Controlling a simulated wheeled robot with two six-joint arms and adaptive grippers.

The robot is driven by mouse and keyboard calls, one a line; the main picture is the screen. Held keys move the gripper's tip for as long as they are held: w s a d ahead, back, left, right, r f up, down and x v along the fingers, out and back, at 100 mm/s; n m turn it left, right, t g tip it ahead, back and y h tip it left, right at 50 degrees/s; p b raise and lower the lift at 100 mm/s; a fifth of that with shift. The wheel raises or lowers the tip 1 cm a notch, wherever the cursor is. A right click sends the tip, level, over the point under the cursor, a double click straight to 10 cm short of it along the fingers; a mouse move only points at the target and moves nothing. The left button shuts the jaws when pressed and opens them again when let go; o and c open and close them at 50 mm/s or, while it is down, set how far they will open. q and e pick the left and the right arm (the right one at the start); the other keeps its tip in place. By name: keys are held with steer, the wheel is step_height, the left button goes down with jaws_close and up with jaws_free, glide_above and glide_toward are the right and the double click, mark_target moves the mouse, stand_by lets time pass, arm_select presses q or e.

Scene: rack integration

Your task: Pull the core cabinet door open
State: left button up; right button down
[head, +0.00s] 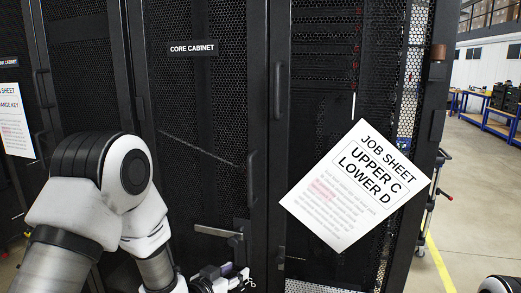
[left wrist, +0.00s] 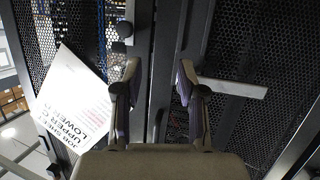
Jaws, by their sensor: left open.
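The core cabinet door (head: 195,110) is a black perforated panel with a "CORE CABINET" label (head: 192,48). It looks shut in the head view. A dark vertical handle (head: 252,180) runs along its right edge. A silver horizontal bar (head: 218,231) crosses its lower part; a silver bar also shows in the left wrist view (left wrist: 232,88). My left gripper (head: 228,279) is low in front of the door's right edge, below the silver bar. In the left wrist view its two fingers (left wrist: 158,82) are apart, with dark upright frame between them and nothing visibly held. My right gripper is out of view.
A tilted job sheet (head: 357,187) reading "UPPER C, LOWER D" hangs on the cabinet to the right. Another sheet (head: 14,120) is at far left. Open floor (head: 470,190) and blue benches (head: 500,120) lie beyond the cabinet row at right.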

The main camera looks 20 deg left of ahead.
mark_target(248, 176)
arm_select(q)
step_height(248, 176, up, 23)
steer(key=w+t+p, duration=0.3)
steer(key=t, duration=0.1)
steer(key=shift+m+h, duration=0.3)
steer(key=p+x, duration=0.1)
steer(key=x, duration=0.1)
steer(key=p+x, duration=0.1)
steer(key=x, duration=0.2)
steer(key=p+x, duration=0.1)
steer(key=x, duration=0.1)
steer(key=shift+w+f, duration=0.3)
steer(key=shift+f, duration=0.1)
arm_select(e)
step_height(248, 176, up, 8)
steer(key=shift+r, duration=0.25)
arm_select(q)
jaws_close()
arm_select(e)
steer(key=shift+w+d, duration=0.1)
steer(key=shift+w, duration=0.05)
